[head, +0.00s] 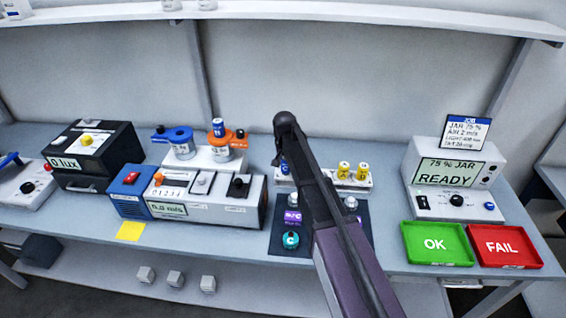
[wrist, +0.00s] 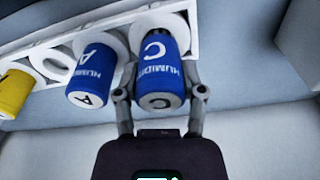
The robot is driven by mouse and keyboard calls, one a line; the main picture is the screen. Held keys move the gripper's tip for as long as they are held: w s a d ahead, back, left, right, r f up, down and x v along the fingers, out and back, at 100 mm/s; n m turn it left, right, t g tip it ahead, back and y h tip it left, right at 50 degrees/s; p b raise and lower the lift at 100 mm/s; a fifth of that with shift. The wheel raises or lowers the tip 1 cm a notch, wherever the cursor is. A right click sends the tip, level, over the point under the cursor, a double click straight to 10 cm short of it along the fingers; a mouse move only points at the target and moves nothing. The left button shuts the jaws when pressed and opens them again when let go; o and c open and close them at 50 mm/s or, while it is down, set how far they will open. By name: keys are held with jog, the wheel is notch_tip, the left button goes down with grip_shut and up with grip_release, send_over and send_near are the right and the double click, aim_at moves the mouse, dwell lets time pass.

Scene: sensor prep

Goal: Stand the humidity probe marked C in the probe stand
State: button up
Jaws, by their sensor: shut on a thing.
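The blue humidity probe marked C (wrist: 160,77) is between the fingers of my gripper (wrist: 161,93) in the wrist view, and the gripper is shut on it. Its far end meets a white ring at the end of the white probe stand (wrist: 112,48); I cannot tell whether it is fully seated. A blue probe marked A (wrist: 88,80) stands beside it, then an empty ring (wrist: 50,62) and a yellow probe (wrist: 15,93). In the head view the stand (head: 325,183) is partly hidden by my arm, which also hides the gripper. A blue probe part shows at its left end.
Two yellow probes (head: 344,170) stand in the stand's right part. A dark mat (head: 283,247) with several small items lies in front. The grey instrument (head: 235,208) is to the left. The green OK tray (head: 437,258), red FAIL tray (head: 505,260) and jar unit (head: 452,180) are right.

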jog(key=shift+f+b, duration=0.55)
dwell(0.9)
jog(key=o, duration=1.3)
jog(key=shift+c, duration=0.2)
jog(key=shift+o, duration=0.6)
jog(key=shift+r, duration=0.15)
jog(key=shift+r+p, duration=3.95)
jog(key=shift+p, duration=0.15)
